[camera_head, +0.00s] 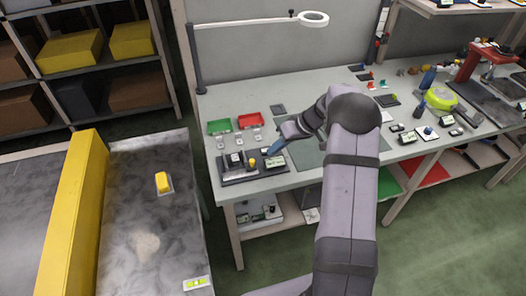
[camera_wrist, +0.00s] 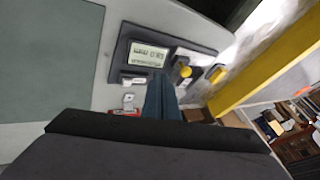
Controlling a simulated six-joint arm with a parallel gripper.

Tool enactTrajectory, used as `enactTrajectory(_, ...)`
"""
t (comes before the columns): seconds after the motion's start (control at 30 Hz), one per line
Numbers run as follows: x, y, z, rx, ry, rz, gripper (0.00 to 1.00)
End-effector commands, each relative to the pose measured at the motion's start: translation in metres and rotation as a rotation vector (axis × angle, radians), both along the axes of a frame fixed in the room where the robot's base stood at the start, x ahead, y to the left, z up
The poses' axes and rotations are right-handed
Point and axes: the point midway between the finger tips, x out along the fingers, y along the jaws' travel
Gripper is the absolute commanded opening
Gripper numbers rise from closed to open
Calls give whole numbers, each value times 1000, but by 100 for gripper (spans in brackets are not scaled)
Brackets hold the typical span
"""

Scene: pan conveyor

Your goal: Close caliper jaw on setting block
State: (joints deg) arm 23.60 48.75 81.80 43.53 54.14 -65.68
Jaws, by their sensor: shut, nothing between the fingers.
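A dark gauge fixture (camera_head: 238,176) lies near the front left of the workbench. It carries a digital display (camera_head: 274,162) and a yellow knob (camera_head: 252,163). In the wrist view the display (camera_wrist: 148,55) and the yellow knob (camera_wrist: 184,70) stand just beyond my fingertips. The caliper jaw and the setting block are too small to tell apart on the fixture. My gripper (camera_head: 271,149) is over the right part of the fixture. In the wrist view its blue fingers (camera_wrist: 160,92) are together with nothing between them. The fingers hide part of the fixture; whether they touch it I cannot tell.
Green (camera_head: 219,127) and red (camera_head: 250,120) trays lie behind the fixture. A ring lamp (camera_head: 313,19) hangs above the bench. A conveyor (camera_head: 140,215) with a yellow rail (camera_head: 76,215) stands to the left. A green mat (camera_head: 306,153) lies right of the fixture.

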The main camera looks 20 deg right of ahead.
Motion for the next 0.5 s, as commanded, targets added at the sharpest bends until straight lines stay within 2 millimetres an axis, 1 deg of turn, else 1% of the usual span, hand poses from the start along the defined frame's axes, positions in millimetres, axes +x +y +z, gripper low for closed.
enactTrajectory(0.07, 2, 9, -7, 1, 3, 1, 0)
enactTrajectory(0.1, 1, 15, -5, 1, 2, 2, 0)
enactTrajectory(0.23, -2, 30, -8, 0, 2, 1, 0)
enactTrajectory(0.4, -3, 41, -12, 0, 1, 0, 0)
enactTrajectory(0.5, -4, 43, -13, -1, 0, -1, 0)
